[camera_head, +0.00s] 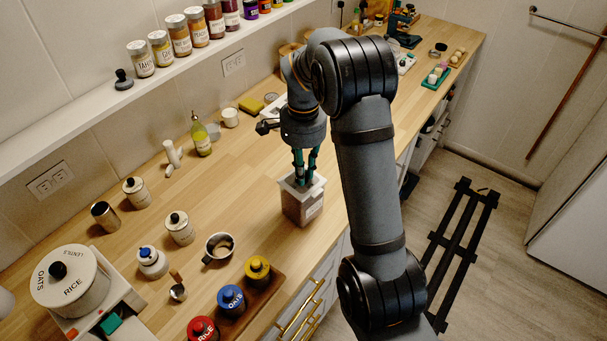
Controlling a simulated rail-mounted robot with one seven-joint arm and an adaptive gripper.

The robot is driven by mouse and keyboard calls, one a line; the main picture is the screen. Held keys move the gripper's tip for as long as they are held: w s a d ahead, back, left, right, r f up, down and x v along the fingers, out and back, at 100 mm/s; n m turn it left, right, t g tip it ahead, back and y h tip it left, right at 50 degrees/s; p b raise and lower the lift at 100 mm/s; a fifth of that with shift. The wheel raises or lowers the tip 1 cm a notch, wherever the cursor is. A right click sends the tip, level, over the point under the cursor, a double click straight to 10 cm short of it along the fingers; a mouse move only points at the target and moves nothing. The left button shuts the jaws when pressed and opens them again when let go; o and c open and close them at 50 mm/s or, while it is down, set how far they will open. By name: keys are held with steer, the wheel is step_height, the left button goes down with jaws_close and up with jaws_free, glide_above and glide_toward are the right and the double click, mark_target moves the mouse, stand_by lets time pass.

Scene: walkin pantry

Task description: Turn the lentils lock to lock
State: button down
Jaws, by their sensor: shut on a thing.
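A round cream dispenser (88,292) with a black top knob (58,271) stands at the lower left. A yellow-lidded canister (257,272) stands in a row with a blue OATS one (232,302) and a red RICE one (203,330); the yellow one's label is not readable. My gripper (305,178) points down at a clear box (303,208) with a pale rim and is shut on it. The exact contact is too small to see.
A brown tray (273,287) holds the coloured canisters near the counter's front edge. A shelf of spice jars (179,36) runs above. Bare counter lies left of the clear box.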

steer(key=c, duration=1.7)
jaws_free()
steer(key=shift+o, duration=0.2)
step_height(320, 180, up, 12)
step_height(320, 180, down, 12)
steer(key=shift+s+r, duration=0.1)
steer(key=shift+r, duration=0.1)
steer(key=shift+n+p, duration=0.4)
steer(key=shift+p, duration=0.5)
steer(key=shift+f+n, duration=0.1)
steer(key=shift+n, duration=0.2)
